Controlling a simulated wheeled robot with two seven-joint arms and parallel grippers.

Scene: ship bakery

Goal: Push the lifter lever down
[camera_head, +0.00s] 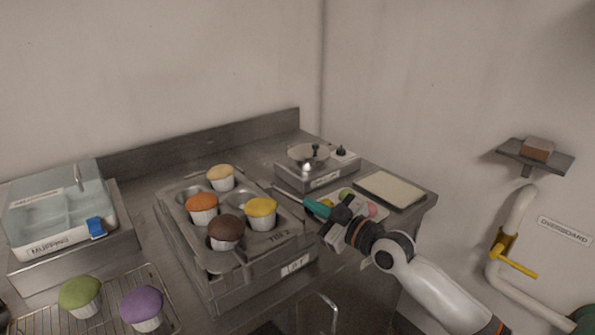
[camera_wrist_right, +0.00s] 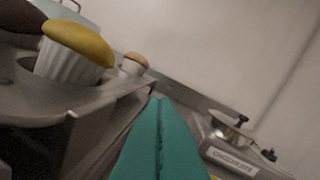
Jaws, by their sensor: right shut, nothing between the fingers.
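A metal muffin tin (camera_head: 177,203) with an orange, a brown, a yellow and a tan muffin sits on a raised metal base (camera_head: 230,285) with a small label. A thin rod (camera_head: 284,192) beside the tin's right edge may be the lifter lever; I cannot tell for sure. My right gripper (camera_head: 308,203) has its teal fingers shut and empty, at the near end of that rod; whether they touch is unclear. In the right wrist view the shut fingers (camera_wrist_right: 160,105) point past the tin's side, and no lever is clearly visible. My left gripper is not in view.
A chocolate warmer (camera_head: 310,174) stands behind the gripper, with a pale board (camera_head: 390,189) to its right. A blue-lidded box (camera_head: 60,207) and a wire rack (camera_head: 110,308) with green and purple muffins are at left. A yellow-handled pipe (camera_head: 514,261) is on the right wall.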

